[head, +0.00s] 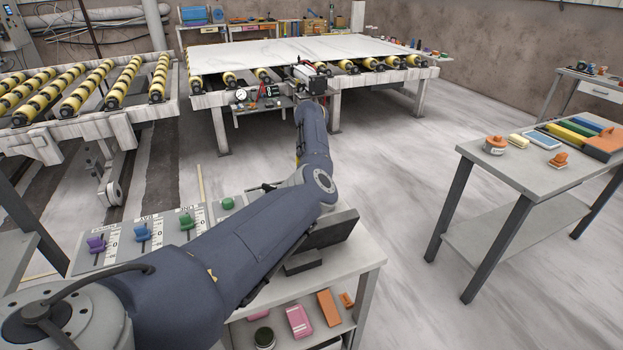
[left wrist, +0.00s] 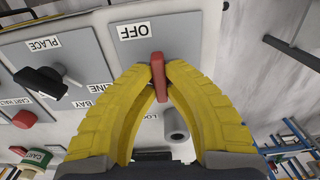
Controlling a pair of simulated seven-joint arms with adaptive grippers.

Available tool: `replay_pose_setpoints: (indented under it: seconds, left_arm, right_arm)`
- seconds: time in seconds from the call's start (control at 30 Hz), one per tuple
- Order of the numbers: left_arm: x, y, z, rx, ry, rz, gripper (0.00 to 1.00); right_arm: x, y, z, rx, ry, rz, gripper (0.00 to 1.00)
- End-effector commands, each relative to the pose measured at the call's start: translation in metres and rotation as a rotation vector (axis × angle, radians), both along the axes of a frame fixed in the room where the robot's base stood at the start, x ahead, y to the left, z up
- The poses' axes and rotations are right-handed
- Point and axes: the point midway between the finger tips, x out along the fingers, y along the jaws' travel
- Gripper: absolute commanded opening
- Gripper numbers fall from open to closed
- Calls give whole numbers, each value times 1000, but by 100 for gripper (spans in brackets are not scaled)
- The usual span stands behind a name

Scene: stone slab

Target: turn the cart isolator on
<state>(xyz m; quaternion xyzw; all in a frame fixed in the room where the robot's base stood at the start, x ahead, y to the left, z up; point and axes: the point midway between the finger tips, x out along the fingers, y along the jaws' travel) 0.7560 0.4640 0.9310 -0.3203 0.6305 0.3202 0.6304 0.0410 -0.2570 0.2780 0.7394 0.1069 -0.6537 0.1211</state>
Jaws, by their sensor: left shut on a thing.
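In the left wrist view, the cart isolator is a grey plate (left wrist: 195,48) with a red handle (left wrist: 158,66). An upside-down OFF label (left wrist: 134,32) sits just beside the handle's upper end. The handle stands almost upright in the picture, tilted slightly. My left gripper (left wrist: 160,78) has its yellow fingers closed on the handle, one on each side. The fingers hide part of the plate and any marking beneath them. In the head view, my left arm reaches out to the front of the slab table, and the handle cannot be made out there. My right gripper is in neither view.
Beside the isolator are a black rotary knob (left wrist: 40,82), a red button (left wrist: 23,119) and a grey cylinder (left wrist: 174,122). The stone slab (head: 290,52) lies on a roller table. A bench with colored knobs (head: 142,232) stands below my arm. Open floor separates it from the right-hand table (head: 540,180).

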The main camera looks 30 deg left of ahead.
Motion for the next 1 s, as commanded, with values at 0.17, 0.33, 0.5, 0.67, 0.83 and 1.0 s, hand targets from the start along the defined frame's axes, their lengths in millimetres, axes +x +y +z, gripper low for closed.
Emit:
replay_pose_setpoints:
  seconds: [0.17, 0.33, 0.5, 0.67, 0.83, 1.0]
  left_arm:
    - [0, -1, -1, -2, 1, -1, 18]
    - [0, -1, 0, -1, 1, 0, 34]
    - [0, 0, 0, 0, 0, 1, 34]
    - [0, 0, 6, 2, -1, 1, 34]
    - [1, 0, 29, 0, -3, 3, 34]
    - [1, 0, 59, 0, -4, 3, 34]
  right_arm:
    - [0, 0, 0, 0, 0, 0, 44]
    - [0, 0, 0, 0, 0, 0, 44]
    - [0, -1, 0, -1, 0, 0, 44]
    - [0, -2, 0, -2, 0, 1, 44]
    - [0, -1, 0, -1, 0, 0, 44]
    - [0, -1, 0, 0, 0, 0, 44]
